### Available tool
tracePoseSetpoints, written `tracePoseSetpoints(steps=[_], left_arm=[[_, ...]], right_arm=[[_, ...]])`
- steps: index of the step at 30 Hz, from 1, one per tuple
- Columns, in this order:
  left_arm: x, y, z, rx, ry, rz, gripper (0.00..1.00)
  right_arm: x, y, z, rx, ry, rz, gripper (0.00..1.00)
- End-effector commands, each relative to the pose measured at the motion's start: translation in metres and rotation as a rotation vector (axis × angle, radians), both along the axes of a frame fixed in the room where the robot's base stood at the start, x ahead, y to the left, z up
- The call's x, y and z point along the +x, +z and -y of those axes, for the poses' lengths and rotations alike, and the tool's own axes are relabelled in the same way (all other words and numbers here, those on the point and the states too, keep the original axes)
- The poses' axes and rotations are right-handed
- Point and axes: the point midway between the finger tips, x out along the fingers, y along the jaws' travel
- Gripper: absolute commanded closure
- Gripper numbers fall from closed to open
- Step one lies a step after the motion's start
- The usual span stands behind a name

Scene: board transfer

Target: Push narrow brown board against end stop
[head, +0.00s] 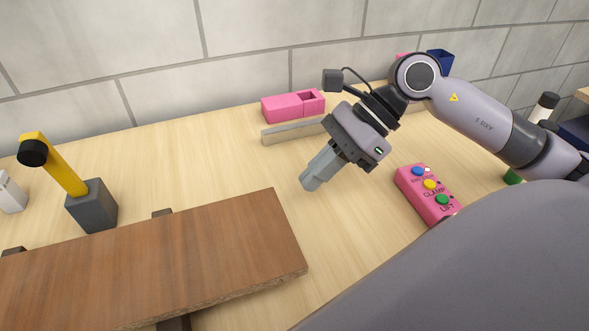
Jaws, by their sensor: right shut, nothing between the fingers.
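A brown wooden board (160,262) lies at the lower left on dark supports (172,323), its left part cut off by the picture edge. My right gripper (308,185) is shut and empty, pointing down and left. Its fingertips are just right of the board's far right corner, with a visible gap. I cannot tell how high they are above the table. My left gripper is out of view.
A pink box (285,108) stands behind the bar. A pink panel (416,192) with blue, yellow and green buttons lies to the right. A dark block with a yellow arm (62,168) stands behind the board. Bare table (215,165) lies between.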

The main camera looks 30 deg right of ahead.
Motion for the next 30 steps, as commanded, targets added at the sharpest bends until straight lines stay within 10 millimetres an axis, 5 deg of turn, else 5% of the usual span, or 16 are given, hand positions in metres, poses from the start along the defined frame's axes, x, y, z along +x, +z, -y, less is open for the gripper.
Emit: tracePoseSetpoints(steps=[9,24,30], left_arm=[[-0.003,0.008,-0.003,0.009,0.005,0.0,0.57],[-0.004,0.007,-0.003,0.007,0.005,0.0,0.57],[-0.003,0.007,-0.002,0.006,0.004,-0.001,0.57]], right_arm=[[0.008,0.004,-0.031,0.002,0.001,0.004,1.0],[0.009,0.002,-0.036,0.0,-0.001,0.002,1.0],[0.014,0.003,-0.056,0.004,0.002,0.006,1.0]])
